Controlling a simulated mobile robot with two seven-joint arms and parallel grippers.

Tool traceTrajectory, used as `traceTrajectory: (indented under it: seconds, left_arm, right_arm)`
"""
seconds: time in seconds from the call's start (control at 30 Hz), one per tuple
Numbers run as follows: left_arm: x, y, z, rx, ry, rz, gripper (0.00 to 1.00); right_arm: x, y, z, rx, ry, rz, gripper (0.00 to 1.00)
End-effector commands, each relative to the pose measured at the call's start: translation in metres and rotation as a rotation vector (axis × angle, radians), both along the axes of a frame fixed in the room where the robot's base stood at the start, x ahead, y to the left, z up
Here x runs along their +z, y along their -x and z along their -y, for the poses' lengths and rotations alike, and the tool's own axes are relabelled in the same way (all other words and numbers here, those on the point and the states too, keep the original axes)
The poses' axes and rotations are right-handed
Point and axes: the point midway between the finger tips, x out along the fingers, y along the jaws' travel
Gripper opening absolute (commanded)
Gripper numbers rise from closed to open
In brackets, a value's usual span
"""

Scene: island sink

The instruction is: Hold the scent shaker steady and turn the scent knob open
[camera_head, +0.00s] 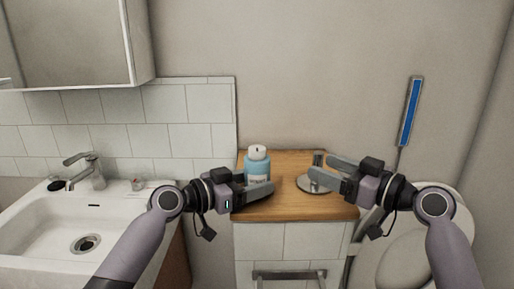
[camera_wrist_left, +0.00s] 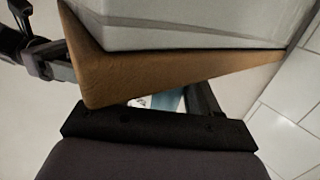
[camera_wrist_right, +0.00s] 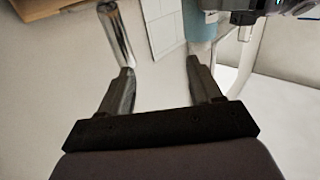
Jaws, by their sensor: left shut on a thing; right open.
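The scent shaker (camera_head: 257,167) is a light blue bottle with a pale label, upright on the wooden counter top. Its white cap, the scent knob (camera_head: 257,152), has a small dark mark on top. My left gripper (camera_head: 261,185) is shut on the shaker's lower body, partly covering it. The left wrist view shows a sliver of the blue shaker (camera_wrist_left: 168,101) between the fingers. My right gripper (camera_head: 320,167) is open and empty, to the right of the shaker and apart from it. The right wrist view shows the blue shaker (camera_wrist_right: 200,28) beyond one finger.
A chrome stand with a round base (camera_head: 308,184) is on the counter (camera_head: 300,205), close under my right gripper; its post (camera_wrist_right: 114,32) rises beyond a right fingertip. A sink (camera_head: 45,225) with a tap is left, a toilet (camera_head: 400,250) right. A blue-faced wall strip (camera_head: 410,112) hangs behind.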

Motion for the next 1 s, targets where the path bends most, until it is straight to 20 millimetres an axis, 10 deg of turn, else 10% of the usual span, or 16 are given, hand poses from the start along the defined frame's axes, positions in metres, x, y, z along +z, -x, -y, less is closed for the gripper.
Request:
traceTrajectory:
  seconds: [0.3,1.0]
  left_arm:
    - [-0.001,0.000,0.000,0.000,-0.001,-0.002,0.45]
    - [-0.001,0.000,0.000,0.000,-0.001,-0.002,0.45]
  right_arm:
    - [0.030,0.020,-0.052,0.206,-0.011,0.005,0.64]
    - [0.030,-0.037,-0.142,0.203,-0.010,0.004,0.64]
